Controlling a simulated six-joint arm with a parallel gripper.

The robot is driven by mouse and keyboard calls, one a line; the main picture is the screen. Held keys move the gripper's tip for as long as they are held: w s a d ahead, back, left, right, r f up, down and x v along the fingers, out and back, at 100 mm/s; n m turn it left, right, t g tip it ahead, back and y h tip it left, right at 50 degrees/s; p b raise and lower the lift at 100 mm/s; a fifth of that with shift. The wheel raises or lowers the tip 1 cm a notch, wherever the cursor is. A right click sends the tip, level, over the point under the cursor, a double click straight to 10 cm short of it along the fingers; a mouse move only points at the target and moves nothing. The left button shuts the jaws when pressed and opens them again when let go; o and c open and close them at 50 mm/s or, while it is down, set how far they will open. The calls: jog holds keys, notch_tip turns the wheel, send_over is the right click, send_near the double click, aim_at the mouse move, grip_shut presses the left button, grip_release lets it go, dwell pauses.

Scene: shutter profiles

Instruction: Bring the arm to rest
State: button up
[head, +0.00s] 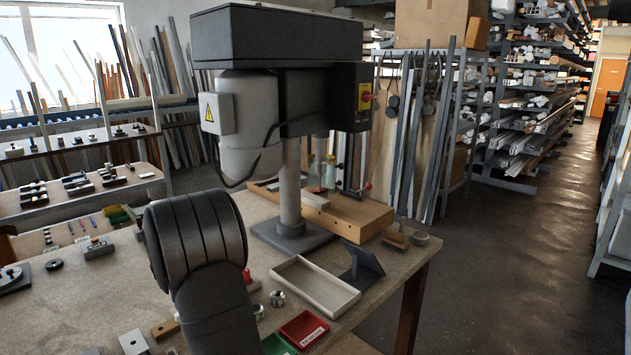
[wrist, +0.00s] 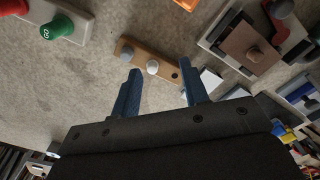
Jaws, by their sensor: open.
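In the wrist view my gripper (wrist: 160,80) shows two blue fingers spread apart, with nothing held between them. Below the fingertips lies a small wooden block (wrist: 135,51) with a white knob, a grey knob and a dark hole. I cannot tell the height of the fingers above the bench. In the head view my dark arm link stands in the front middle and my gripper is not seen there.
A green GO button (wrist: 57,27) and a fixture with a brown plate (wrist: 245,45) lie near the fingers. On the bench (head: 90,305) are a pale tray (head: 315,286), a red tray (head: 303,329) and a green tray (head: 278,345). A drill press (head: 275,40) stands behind.

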jog(key=a+f, duration=0.1)
jog(key=a, duration=0.1)
jog(key=a+f, duration=0.1)
jog(key=a, duration=0.1)
jog(key=a+f, duration=0.1)
jog(key=a, duration=0.1)
jog(key=shift+s+f, duration=0.3)
jog(key=shift+s, duration=0.1)
